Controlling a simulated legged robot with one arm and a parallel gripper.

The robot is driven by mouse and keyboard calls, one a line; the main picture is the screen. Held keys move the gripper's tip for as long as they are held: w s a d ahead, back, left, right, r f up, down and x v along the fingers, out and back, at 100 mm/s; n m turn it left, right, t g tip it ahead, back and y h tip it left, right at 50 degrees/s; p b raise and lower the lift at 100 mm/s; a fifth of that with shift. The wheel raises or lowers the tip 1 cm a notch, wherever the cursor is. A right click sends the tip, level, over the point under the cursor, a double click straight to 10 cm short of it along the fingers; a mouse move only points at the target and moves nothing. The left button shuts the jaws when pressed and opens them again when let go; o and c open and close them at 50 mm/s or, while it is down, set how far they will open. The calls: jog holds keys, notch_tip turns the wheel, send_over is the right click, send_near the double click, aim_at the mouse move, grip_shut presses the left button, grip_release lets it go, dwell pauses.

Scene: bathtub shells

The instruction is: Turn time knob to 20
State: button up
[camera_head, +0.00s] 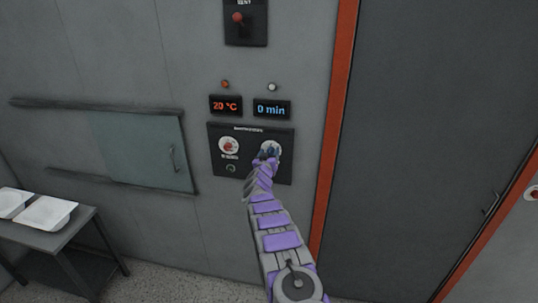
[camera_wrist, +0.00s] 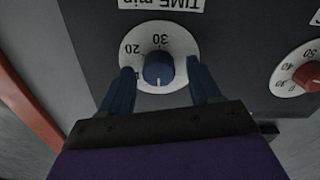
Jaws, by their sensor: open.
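The time knob is a blue knob (camera_wrist: 158,68) on a white dial, under a label reading "TIME min" that appears upside down in the wrist view. The numbers 20 and 30 show on the dial; its lower part is partly hidden by my gripper. My gripper (camera_wrist: 162,82) is open, with one blue finger on each side of the knob. I cannot tell whether the fingers touch it. In the head view my gripper (camera_head: 267,156) covers most of the time dial (camera_head: 275,147). The time display (camera_head: 271,109) reads 0 min.
A red temperature knob (camera_head: 229,146) on a white dial sits left on the same black panel (camera_head: 214,168). The temperature display (camera_head: 225,105) reads 20 °C. A red knob (camera_head: 238,17) is above. An orange door frame (camera_head: 336,110) stands close on the right.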

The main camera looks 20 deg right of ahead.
jog(key=shift+w+f, duration=0.1)
dwell(0.3)
jog(key=c, duration=1)
